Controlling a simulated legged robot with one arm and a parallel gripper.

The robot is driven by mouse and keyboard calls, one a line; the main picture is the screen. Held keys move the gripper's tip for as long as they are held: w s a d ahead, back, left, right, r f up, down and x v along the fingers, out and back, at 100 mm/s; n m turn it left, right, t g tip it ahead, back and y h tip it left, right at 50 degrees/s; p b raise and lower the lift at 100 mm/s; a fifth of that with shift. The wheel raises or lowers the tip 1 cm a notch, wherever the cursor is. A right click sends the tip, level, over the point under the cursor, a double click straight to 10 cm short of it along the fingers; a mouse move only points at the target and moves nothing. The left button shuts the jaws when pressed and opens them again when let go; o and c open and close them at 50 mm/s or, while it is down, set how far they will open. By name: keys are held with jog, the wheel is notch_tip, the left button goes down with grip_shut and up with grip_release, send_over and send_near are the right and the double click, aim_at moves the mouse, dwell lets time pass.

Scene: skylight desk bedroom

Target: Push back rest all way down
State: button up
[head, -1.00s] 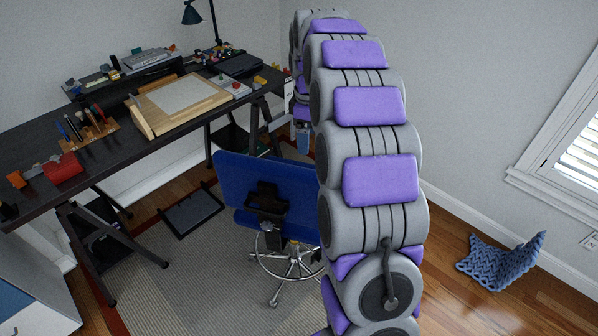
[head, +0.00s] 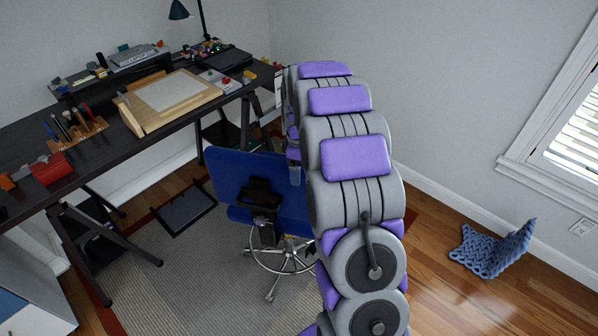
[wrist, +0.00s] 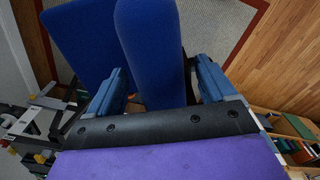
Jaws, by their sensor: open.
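The blue back rest (head: 232,174) of the desk chair stands upright in the head view, seen from behind with a black bracket on it. My gripper (head: 295,172) is at its right end, partly hidden by my arm. In the wrist view, a long blue cushion edge (wrist: 152,45), which looks like the back rest, lies between the two open fingers of my gripper (wrist: 163,78). Whether the fingers touch it I cannot tell. Another blue cushion, likely the seat (wrist: 82,38), lies to its left.
The chair stands on a chrome base (head: 272,262) on a grey rug (head: 190,275). A dark desk (head: 95,150) with a drawing board (head: 170,97) and tools is behind and left. A blue knitted blanket (head: 490,250) lies on the wooden floor to the right.

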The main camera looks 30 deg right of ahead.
jog(key=shift+d+f, duration=0.15)
jog(key=shift+f, duration=0.4)
jog(key=shift+d+f, duration=0.15)
jog(key=shift+f, duration=0.35)
jog(key=shift+a, duration=0.2)
jog(key=c, duration=1.4)
notch_tip(320, 180, down, 5)
jog(key=shift+s+f+b, duration=0.1)
jog(key=shift+b, duration=0.2)
jog(key=shift+s+a, duration=0.1)
jog(key=shift+s, duration=0.05)
jog(key=o, duration=1.1)
jog(key=shift+f, duration=0.1)
jog(key=o, duration=0.3)
jog(key=shift+w+d+f, duration=0.1)
jog(key=shift+w+d, duration=0.1)
jog(key=shift+w, duration=0.05)
jog(key=shift+s, duration=0.1)
